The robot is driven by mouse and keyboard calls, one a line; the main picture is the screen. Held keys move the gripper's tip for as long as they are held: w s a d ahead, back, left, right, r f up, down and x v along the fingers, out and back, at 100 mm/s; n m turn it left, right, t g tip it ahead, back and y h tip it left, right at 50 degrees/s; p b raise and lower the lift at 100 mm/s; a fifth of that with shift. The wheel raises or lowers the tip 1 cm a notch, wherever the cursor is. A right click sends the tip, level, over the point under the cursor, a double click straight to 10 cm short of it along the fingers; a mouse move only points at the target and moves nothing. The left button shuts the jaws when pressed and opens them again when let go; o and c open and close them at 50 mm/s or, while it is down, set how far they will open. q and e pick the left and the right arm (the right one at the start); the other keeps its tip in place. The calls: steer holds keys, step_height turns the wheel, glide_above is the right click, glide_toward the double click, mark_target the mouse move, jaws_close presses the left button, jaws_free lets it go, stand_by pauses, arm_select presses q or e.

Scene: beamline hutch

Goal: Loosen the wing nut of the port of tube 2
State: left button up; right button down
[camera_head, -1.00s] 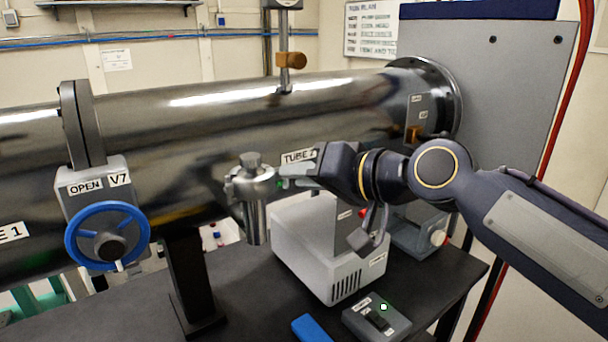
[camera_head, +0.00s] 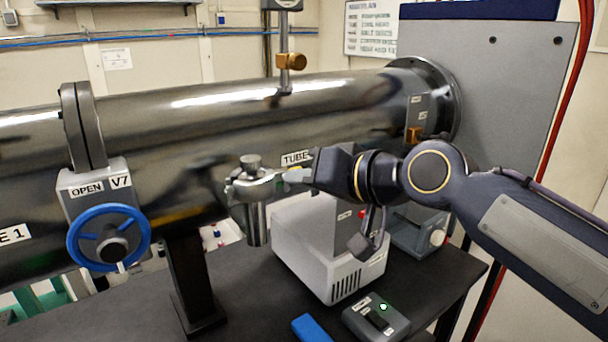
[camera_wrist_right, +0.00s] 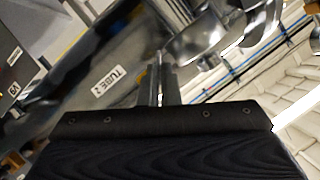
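The port of tube 2 (camera_head: 256,218) is a short upright metal cylinder with a cap, in front of the large dark beam pipe. A metal clamp (camera_head: 250,186) goes around its top. The wing nut cannot be picked out clearly; the clamp's right side is by my fingertips. My right gripper (camera_head: 288,177) reaches in from the right, its fingers at the clamp. In the right wrist view its fingers (camera_wrist_right: 165,78) stand close together, beside the shiny clamp (camera_wrist_right: 205,42). Whether something is between them is unclear. My left gripper is not in view.
A blue handwheel (camera_head: 108,238) of valve V7, marked OPEN, is at the left. A white pump box (camera_head: 320,262) and a grey switch box (camera_head: 376,318) stand on the dark table below my arm.

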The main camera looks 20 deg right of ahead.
steer(key=shift+s+a+r+n+t+h+p, duration=0.1)
steer(key=shift+n+h+p, duration=0.15)
steer(key=shift+n+h, duration=0.3)
steer(key=shift+w+a+f+n+t+h+p, duration=0.1)
steer(key=shift+n+h+p, duration=0.1)
steer(key=shift+n+h, duration=0.35)
steer(key=shift+s+a+r+n+t+h+p, duration=0.1)
steer(key=shift+n+h+p, duration=0.2)
steer(key=shift+n, duration=0.5)
steer(key=c, duration=1.6)
jaws_free()
steer(key=shift+c, duration=0.2)
steer(key=b+v, duration=0.1)
steer(key=v, duration=0.7)
